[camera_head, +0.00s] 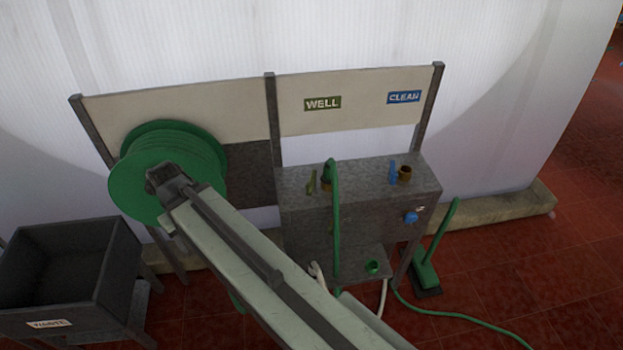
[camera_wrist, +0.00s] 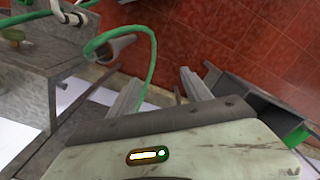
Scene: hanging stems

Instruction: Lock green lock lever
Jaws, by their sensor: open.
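The green lock lever (camera_head: 311,182) is a small olive-green handle standing roughly upright on top of the grey bench (camera_head: 365,183), below the WELL sign (camera_head: 322,103). A green hose (camera_head: 335,215) rises beside it and hangs over the bench front. A green hose loop (camera_wrist: 151,60) shows beyond the fingers. An olive knob-like part (camera_wrist: 12,35) shows at upper left; I cannot tell if it is the lever. In the head view my gripper cannot be made out.
A blue lever (camera_head: 392,173) and a brass fitting (camera_head: 404,174) stand under the CLEAN sign (camera_head: 403,97). A green hose reel (camera_head: 170,165) is at left, behind my arm. A dark tub (camera_head: 105,265) stands at lower left.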

